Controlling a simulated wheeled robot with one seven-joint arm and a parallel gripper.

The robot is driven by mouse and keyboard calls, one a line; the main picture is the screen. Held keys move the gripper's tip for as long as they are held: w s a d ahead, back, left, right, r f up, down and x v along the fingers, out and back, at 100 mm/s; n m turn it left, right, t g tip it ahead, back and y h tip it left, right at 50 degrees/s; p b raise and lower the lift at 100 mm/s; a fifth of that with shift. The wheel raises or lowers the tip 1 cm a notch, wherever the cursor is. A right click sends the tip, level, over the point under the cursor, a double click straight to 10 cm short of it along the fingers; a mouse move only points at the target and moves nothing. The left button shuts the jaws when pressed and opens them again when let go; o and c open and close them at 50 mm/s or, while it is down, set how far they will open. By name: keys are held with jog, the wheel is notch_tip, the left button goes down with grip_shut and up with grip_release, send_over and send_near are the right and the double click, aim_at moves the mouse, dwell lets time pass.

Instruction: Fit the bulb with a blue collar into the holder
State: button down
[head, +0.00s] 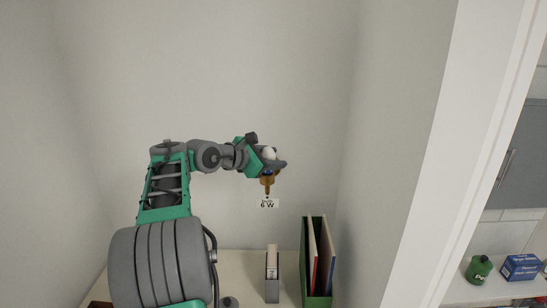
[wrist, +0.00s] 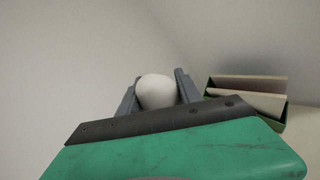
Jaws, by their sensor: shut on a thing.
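My gripper (head: 272,166) is up in front of the back wall, shut on a bulb with a white globe (head: 269,153). A dark blue band shows just under the jaws. Below it is a brown, tapering part (head: 267,181); I cannot tell whether this is the bulb's base or a holder. A small white "6 W" label (head: 267,204) shows under its tip. In the wrist view the globe (wrist: 156,92) sits between the two grey fingers. No holder can be made out for certain.
Below is a pale surface with a grey upright file (head: 272,285) and a green file box (head: 306,270) holding folders; the box also shows in the wrist view (wrist: 272,123). A small grey round thing (head: 230,302) is partly hidden. Right of the white wall edge stand a green jar (head: 479,269) and blue box (head: 521,267).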

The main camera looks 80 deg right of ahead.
jog(key=shift+f, duration=0.1)
jog(key=c, duration=0.8)
grip_release()
